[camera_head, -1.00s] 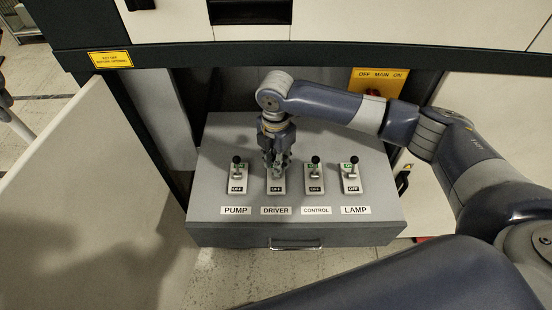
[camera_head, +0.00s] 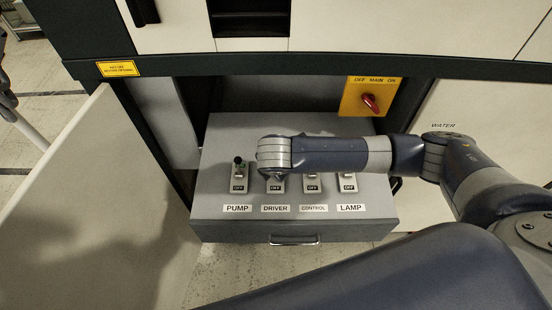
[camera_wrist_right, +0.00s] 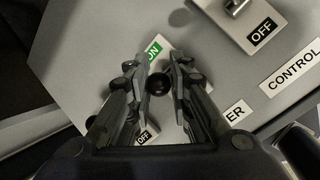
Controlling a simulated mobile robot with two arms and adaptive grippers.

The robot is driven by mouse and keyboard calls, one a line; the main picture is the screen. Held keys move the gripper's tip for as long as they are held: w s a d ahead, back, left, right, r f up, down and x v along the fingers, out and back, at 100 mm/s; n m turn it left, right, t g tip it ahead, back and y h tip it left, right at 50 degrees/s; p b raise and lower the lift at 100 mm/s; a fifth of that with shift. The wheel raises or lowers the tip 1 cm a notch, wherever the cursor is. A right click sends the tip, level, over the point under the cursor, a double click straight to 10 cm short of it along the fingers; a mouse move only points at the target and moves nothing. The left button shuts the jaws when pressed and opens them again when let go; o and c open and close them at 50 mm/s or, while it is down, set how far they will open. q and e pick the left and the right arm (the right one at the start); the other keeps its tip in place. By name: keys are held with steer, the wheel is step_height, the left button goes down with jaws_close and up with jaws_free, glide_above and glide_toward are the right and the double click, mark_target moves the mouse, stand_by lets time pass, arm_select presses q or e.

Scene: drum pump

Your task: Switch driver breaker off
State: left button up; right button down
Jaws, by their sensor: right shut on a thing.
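The driver breaker (camera_head: 277,188) is the second switch from the left on the grey sloped panel (camera_head: 220,225), above the DRIVER label (camera_head: 276,208). Its OFF plate shows in the head view, but my wrist hides its lever. In the right wrist view its black knob (camera_wrist_right: 158,84) sits between the fingers of my right gripper (camera_wrist_right: 157,82), which is shut on it. The green ON mark (camera_wrist_right: 154,49) shows beyond the knob and the OFF mark (camera_wrist_right: 145,136) on the near side. The exact lever angle is hard to tell. My left gripper is out of view.
The pump breaker (camera_head: 239,175) stands just left, with its black knob up. The control breaker (camera_head: 312,186) and lamp breaker (camera_head: 348,186) are close on the right, partly under my arm. A red main switch (camera_head: 370,103) is behind. A pale door (camera_head: 90,200) stands open at left.

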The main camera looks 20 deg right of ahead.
steer(key=shift+s+a+t+h, duration=0.35)
steer(key=shift+s+t, duration=0.15)
steer(key=shift+t, duration=0.6)
steer(key=shift+s+f+t+h, duration=0.15)
steer(key=shift+s+t+h, duration=0.15)
steer(key=shift+t, duration=0.8)
steer(key=shift+s, duration=0.1)
steer(key=c, duration=1.5)
jaws_free()
steer(key=shift+a, duration=0.1)
steer(key=shift+o, duration=0.2)
steer(key=v, duration=1.2)
steer(key=shift+f, duration=0.15)
steer(key=shift+s, duration=0.1)
